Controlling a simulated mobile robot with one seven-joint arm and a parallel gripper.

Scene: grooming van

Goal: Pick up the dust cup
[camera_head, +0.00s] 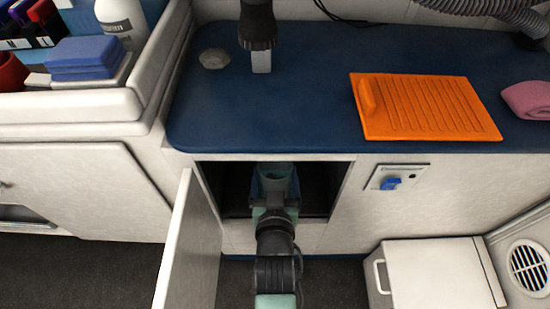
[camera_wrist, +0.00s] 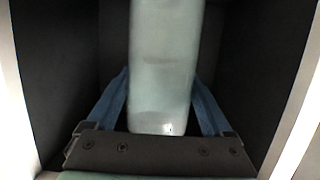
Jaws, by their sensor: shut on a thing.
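The dust cup (camera_wrist: 163,60) is a pale, translucent grey-green vessel, upright in the middle of the wrist view. My gripper (camera_wrist: 160,82) has one blue finger on each side of it and is shut on it. In the head view my gripper (camera_head: 274,186) reaches into the open cabinet under the blue counter. The dust cup (camera_head: 274,170) shows there as a teal shape between the fingers, partly hidden by them and the counter edge. Whether its base touches the cabinet floor cannot be told.
The cabinet's dark opening (camera_head: 317,188) has walls close on both sides. Its white door (camera_head: 192,250) stands open to the left. The blue counter (camera_head: 300,105) above holds an orange ridged board (camera_head: 435,110) and a pink cloth (camera_head: 530,99). A white box (camera_head: 440,272) stands at lower right.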

